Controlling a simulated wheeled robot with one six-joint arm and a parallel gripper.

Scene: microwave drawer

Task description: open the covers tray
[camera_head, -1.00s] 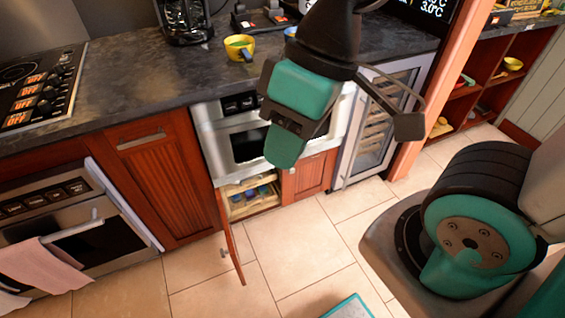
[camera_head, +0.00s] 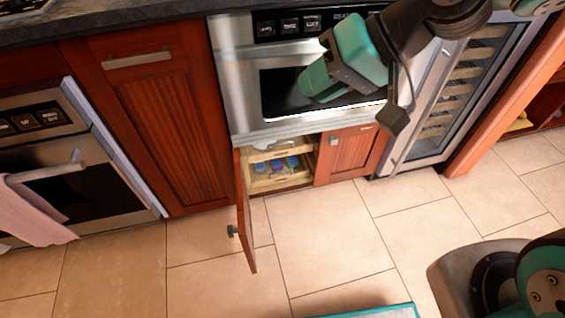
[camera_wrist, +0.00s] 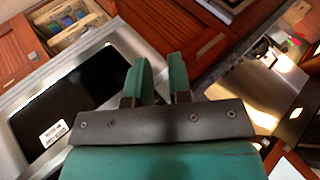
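Light wooden trays (camera_head: 268,186) sit inside the low cabinet under the microwave drawer, with several small blue and violet items in the lower one. They also show at the upper left of the wrist view (camera_wrist: 84,35). I cannot tell which is the covers tray. The cabinet's left door (camera_head: 246,212) stands open, its knob (camera_head: 232,231) facing left. My gripper (camera_head: 316,84) is up in front of the microwave drawer (camera_head: 235,85), above and to the right of the trays. In the wrist view its two teal fingers (camera_wrist: 160,66) are apart with nothing between them.
The right cabinet door (camera_head: 352,155) is shut. A wine cooler (camera_head: 445,100) stands to the right, and an oven (camera_head: 85,195) with a pink towel (camera_head: 30,210) to the left. The tiled floor (camera_head: 330,235) before the cabinet is clear. A teal-edged mat (camera_head: 385,312) lies at the bottom.

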